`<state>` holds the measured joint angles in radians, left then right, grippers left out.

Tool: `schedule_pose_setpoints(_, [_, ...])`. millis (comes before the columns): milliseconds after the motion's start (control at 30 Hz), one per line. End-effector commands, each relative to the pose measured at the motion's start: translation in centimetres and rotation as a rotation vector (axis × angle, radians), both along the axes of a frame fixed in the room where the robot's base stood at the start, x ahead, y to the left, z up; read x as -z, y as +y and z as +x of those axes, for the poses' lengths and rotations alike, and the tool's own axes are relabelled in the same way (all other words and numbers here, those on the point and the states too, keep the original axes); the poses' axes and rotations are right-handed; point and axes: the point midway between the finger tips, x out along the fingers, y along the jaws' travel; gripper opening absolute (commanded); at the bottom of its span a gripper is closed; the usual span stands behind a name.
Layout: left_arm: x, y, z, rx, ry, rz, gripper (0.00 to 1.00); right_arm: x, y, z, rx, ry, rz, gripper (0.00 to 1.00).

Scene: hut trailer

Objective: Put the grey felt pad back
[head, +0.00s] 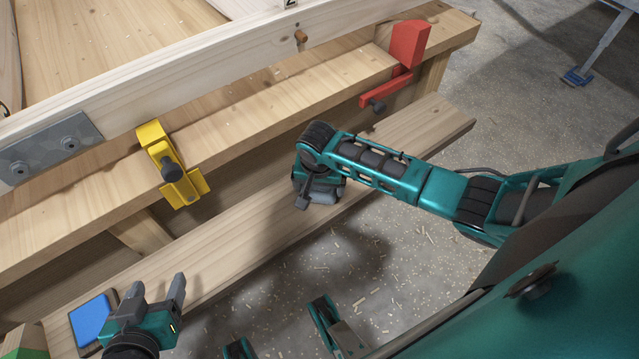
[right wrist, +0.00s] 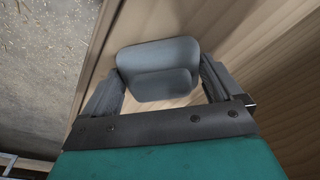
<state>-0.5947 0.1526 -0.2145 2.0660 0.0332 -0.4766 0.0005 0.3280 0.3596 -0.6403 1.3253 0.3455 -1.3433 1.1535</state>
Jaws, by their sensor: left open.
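The grey felt pad (right wrist: 158,58) is a rounded grey piece with a raised block on it. In the right wrist view it sits between the two fingers of my right gripper (right wrist: 160,85), which appear to touch it on both sides. In the head view my right gripper (head: 318,198) points down at the wooden plank (head: 230,248); its tips and the pad are largely hidden by the wrist. I cannot tell whether the pad touches the plank. My left gripper (head: 156,290) is open and empty over the plank's near left end.
A yellow clamp (head: 172,168) and a red clamp (head: 405,58) sit on the workbench edge (head: 270,110). Shavings litter the floor. The plank's far right end is clear.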

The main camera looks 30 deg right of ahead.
Motion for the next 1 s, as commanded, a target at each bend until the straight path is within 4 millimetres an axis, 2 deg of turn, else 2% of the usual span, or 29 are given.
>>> schedule_pose_setpoints(267, [-0.2,-0.1,0.1,-0.003,-0.002,-0.006,0.66,0.0,0.0,-0.1,0.0,0.001,0.0,1.0])
schedule_pose_setpoints(367, [-0.4,-0.1,0.1,-0.003,-0.002,-0.006,0.66,-0.7,0.0,-0.1,-0.001,0.0,0.0,1.0])
schedule_pose_setpoints(467, [-1.3,-0.1,0.1,-0.003,-0.002,-0.006,0.66,-2.3,0.2,-0.2,0.0,-0.001,0.002,1.0])
schedule_pose_setpoints(800, [-4.3,-0.1,0.1,-0.003,-0.005,-0.006,0.66,-9.4,0.8,-1.1,-0.001,0.0,0.002,1.0])
schedule_pose_setpoints(1000, [-4.9,0.1,0.2,-0.005,-0.015,-0.001,0.66,-11.7,1.0,-1.4,0.0,0.001,0.001,1.0])
